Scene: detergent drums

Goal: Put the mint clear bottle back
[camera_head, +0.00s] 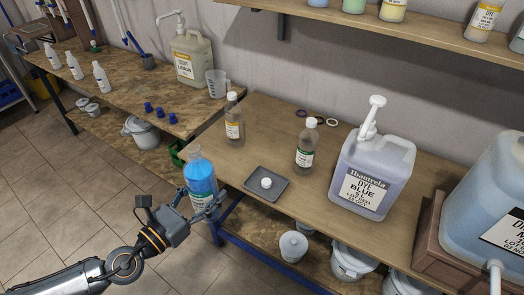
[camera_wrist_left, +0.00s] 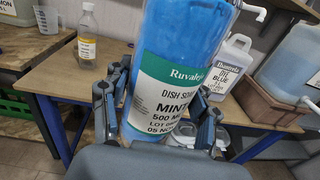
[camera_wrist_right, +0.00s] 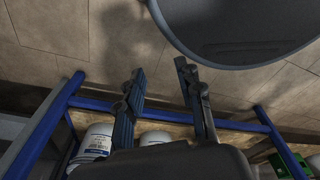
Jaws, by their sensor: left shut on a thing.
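The mint bottle (camera_head: 201,180) is clear, with blue liquid and a white and green label reading "DISH SOAP MINT". It is held off the left front edge of the near table, roughly upright. My left gripper (camera_head: 204,209) is shut around its lower part. In the left wrist view the bottle (camera_wrist_left: 183,50) stands between the fingers of the gripper (camera_wrist_left: 158,112), slightly tilted, its top out of frame. In the head view I cannot tell whether it is capped. My right gripper (camera_wrist_right: 163,75) is open and empty, above the floor beside a blue-framed lower shelf.
A dark tray (camera_head: 254,193) holds a white cap (camera_head: 266,183). An orange-labelled bottle (camera_head: 233,130), a green-labelled bottle (camera_head: 305,157) and a blue dye jug (camera_head: 395,170) stand on the table. A wall shelf (camera_head: 420,28) holds several bottles. Bare wood lies around the tray.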

